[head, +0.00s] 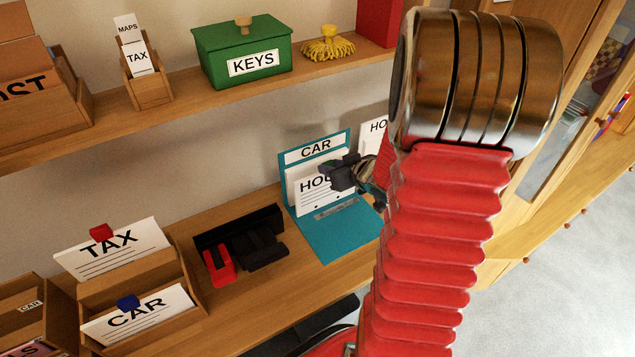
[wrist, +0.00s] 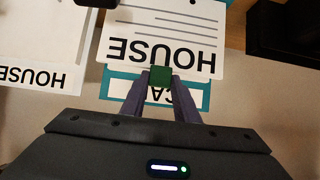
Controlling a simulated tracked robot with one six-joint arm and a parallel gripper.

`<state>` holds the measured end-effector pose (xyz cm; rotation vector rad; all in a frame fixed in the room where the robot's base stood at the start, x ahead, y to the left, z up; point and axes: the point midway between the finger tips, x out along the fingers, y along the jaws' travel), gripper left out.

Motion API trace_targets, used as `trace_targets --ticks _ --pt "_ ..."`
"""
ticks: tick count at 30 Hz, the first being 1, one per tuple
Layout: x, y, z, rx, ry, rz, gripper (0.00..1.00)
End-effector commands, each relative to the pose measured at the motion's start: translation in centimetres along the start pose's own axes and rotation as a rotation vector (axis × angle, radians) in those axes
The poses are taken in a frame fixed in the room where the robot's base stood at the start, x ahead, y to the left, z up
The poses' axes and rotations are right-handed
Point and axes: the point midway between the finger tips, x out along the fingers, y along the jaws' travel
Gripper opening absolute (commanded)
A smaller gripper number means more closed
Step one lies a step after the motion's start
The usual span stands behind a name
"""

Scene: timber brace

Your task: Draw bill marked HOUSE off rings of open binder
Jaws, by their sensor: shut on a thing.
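The teal binder (head: 340,241) stands open on the desk, its upright back headed CAR. A white bill marked HOUSE (head: 308,194) stands upright against that back, with dark marks like holes near its lower edge. A metal strip (head: 337,208) lies at the binder's fold; I cannot tell whether the bill is on the rings. My gripper (head: 345,172) is in front of the bill and hides part of it. In the wrist view my gripper (wrist: 160,82) is shut on a green tab (wrist: 160,73) at the edge of the HOUSE bill (wrist: 165,38).
Another HOUSE sheet (head: 373,133) stands behind, right of the binder. A black hole punch-like tool with a red part (head: 218,264) lies left of it. Wooden holders with TAX (head: 112,249) and CAR (head: 140,313) papers stand further left. A shelf with a green KEYS box (head: 243,55) runs above.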

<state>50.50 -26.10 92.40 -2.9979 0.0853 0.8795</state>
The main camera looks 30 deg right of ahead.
Motion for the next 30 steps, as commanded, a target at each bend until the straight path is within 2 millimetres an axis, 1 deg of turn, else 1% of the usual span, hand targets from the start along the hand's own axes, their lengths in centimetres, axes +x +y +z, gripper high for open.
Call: trace_targets --ticks 19,30 --pt "-0.79 0.06 0.46 0.000 0.001 0.001 0.00" --pt "-0.86 0.04 0.51 0.000 0.001 0.001 0.00"
